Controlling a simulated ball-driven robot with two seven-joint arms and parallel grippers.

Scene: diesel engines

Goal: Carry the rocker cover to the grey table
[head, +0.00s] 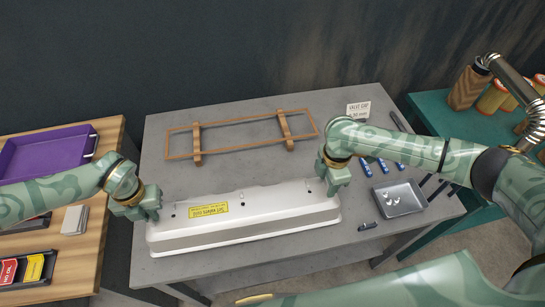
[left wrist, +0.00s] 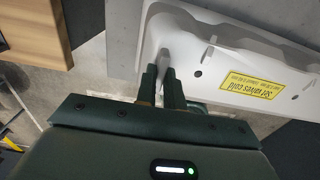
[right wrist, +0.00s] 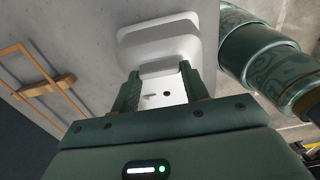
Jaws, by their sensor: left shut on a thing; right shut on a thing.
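The rocker cover (head: 262,218) is a long silver-white housing with a yellow label, at the front of the grey table (head: 240,122) in the head view. My left gripper (head: 148,212) is shut on its left end; the left wrist view shows the fingers (left wrist: 163,88) closed at the end of the cover (left wrist: 225,55). My right gripper (head: 329,184) is shut on its right end; the right wrist view shows the fingers (right wrist: 157,85) on either side of the cover's end (right wrist: 158,42). I cannot tell whether the cover touches the table top.
A wooden frame (head: 243,146) lies behind the cover. A metal tray (head: 412,197), blue tools (head: 381,167) and a small sign (head: 358,109) are at the right. A wooden bench with a purple tray (head: 45,152) stands left; a teal table (head: 440,112) with canisters stands right.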

